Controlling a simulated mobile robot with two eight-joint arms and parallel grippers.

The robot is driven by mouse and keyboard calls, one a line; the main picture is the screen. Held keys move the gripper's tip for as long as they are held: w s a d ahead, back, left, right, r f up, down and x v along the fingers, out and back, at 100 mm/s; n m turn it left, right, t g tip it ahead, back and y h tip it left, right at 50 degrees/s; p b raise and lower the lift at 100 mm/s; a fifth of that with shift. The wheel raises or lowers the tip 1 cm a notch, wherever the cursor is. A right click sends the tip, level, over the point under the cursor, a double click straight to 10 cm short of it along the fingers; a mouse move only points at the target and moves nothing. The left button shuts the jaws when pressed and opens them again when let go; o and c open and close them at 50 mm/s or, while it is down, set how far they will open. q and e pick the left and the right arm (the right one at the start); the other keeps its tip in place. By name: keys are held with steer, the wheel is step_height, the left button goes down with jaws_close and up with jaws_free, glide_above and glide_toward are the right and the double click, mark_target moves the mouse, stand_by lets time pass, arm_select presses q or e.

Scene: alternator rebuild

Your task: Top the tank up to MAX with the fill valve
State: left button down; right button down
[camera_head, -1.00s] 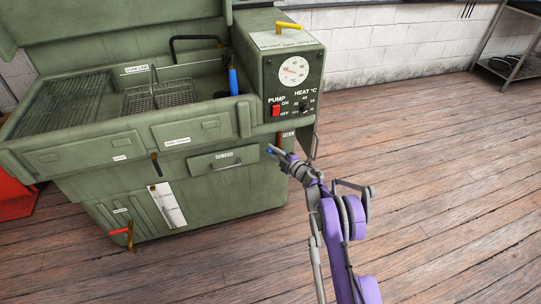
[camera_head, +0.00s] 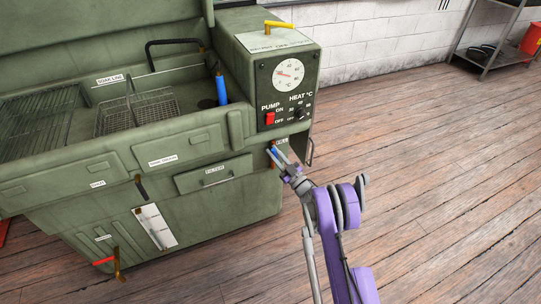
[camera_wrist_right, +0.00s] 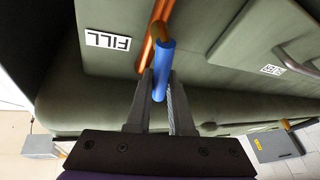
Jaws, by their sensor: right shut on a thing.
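The green wash tank (camera_head: 225,193) stands at left. Its fill valve has a blue lever grip (camera_head: 274,152) beside the FILL label, below the control box. The grip shows in the right wrist view (camera_wrist_right: 164,68), in front of a copper pipe (camera_wrist_right: 147,50). My right gripper (camera_head: 281,156) is shut on the blue grip, with one finger on each side in the right wrist view (camera_wrist_right: 162,92). A white gauge plate (camera_head: 163,226) with a sight tube is on the tank's lower front; its level and marks are too small to read. My left gripper is out of view.
The control box (camera_head: 270,80) with dial and red pump switch overhangs the valve. A red-handled valve (camera_head: 104,262) is low on the front. A blue-gripped spout (camera_head: 221,90) and wire basket (camera_head: 135,112) are up top. The wooden floor (camera_head: 440,180) at right is clear.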

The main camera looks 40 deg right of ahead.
steer(key=shift+s+d+m+t+h, duration=0.1)
steer(key=shift+d+m+h, duration=0.2)
steer(key=shift+m, duration=0.4)
steer(key=shift+d+m+t+h, duration=0.1)
steer(key=shift+m+h, duration=0.25)
steer(key=shift+m, duration=0.35)
steer(key=shift+s+d+m+t+h, duration=0.1)
steer(key=shift+d+m+h, duration=0.2)
steer(key=shift+m, duration=0.4)
steer(key=shift+h, duration=0.25)
steer(key=c, duration=0.8)
jaws_free()
steer(key=shift+w, duration=0.1)
steer(key=p+v, duration=0.1)
steer(key=v, duration=1)
steer(key=shift+w, duration=0.1)
